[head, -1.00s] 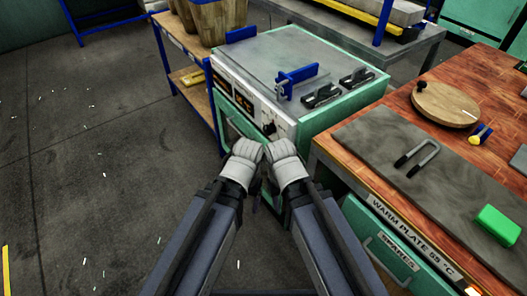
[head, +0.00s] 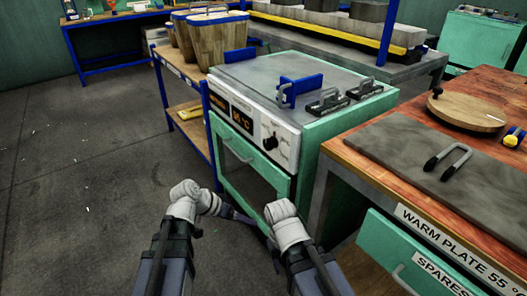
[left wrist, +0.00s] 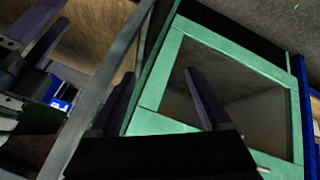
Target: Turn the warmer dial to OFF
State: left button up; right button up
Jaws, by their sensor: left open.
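The warmer dial (head: 270,142) is a small dark knob on the white front panel of the green warmer (head: 310,136). Its lettering and pointer are too small to read. A lit orange display (head: 241,121) sits left of the dial. My left gripper (head: 240,214) is low in front of the warmer, below and left of the dial, touching nothing visible. In the left wrist view its two dark fingers (left wrist: 158,85) are spread and empty, facing the green-framed warmer door (left wrist: 150,112). My right gripper (head: 276,257) is low in front of the warmer, mostly hidden by its wrist.
A wooden-topped bench (head: 378,127) with a grey plate and green drawers stands close on the right. A blue-framed shelf cart (head: 188,123) with wooden tubs stands left of the warmer. Blue and black clamps (head: 330,101) rest on the warmer's top. Open floor lies left.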

pick_arm(q)
jog(key=w+d+r+m+t+h, duration=0.2)
jog(key=w+r+m+t+h, duration=0.25)
jog(key=w+r, duration=0.4)
jog(key=t+h, duration=0.3)
send_near(266, 146)
jog(key=shift+m, duration=0.25)
jog(key=shift+x, duration=4.55)
grip_shut()
